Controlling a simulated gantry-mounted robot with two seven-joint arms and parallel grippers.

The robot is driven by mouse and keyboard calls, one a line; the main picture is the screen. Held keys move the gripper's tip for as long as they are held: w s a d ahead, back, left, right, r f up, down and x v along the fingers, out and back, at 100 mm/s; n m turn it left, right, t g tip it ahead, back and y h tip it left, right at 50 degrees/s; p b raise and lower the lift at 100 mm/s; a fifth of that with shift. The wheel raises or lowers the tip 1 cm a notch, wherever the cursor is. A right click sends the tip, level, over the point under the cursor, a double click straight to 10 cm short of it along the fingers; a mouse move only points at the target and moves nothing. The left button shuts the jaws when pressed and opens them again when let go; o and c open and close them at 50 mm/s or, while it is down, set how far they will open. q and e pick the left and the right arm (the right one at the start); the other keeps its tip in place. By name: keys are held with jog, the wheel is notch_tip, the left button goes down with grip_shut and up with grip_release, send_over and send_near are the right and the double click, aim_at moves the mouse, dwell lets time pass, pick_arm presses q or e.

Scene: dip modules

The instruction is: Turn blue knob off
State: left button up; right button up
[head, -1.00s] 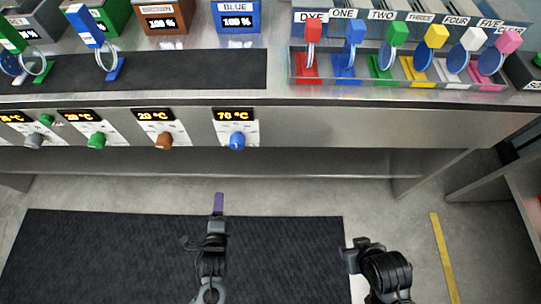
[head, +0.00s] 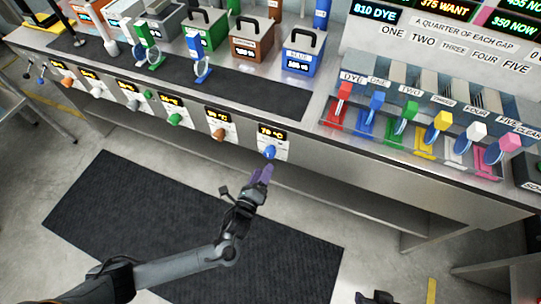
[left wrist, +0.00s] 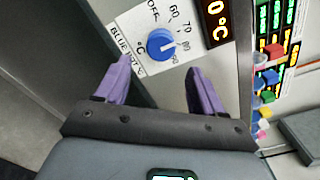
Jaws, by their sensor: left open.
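The blue knob (head: 270,152) sits on the front panel of the bench, below a lit display (head: 272,134) that seems to read 70 °C. In the left wrist view the blue knob (left wrist: 161,44) has a dial plate marked OFF, 60, 70, 80 and a label reading BLUE POT. Its white mark points toward the numbers, away from OFF. My left gripper (head: 263,174) is open just below and in front of the knob. Its purple fingers (left wrist: 160,88) stand apart with the knob beyond and between them, not visibly touching. Only part of my right gripper (head: 376,297) shows at the bottom edge.
A brown knob (head: 219,134) and a green knob (head: 174,119) are on the same panel to the left. The blue pot (head: 300,62) stands on the bench above. A rack of coloured handles (head: 420,150) is at right. The floor mat (head: 110,200) area is clear.

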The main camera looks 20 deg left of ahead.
aim_at(269, 157)
pick_arm(q)
jog(key=w+b, duration=0.1)
jog(key=w, duration=0.5)
jog(key=shift+b, duration=0.3)
jog(key=shift+w, duration=0.6)
jog(key=shift+w+r+b, duration=0.1)
jog(key=shift+w+b, duration=0.2)
jog(key=shift+w, duration=0.05)
jog(key=c, duration=1)
jog(key=shift+s, duration=0.1)
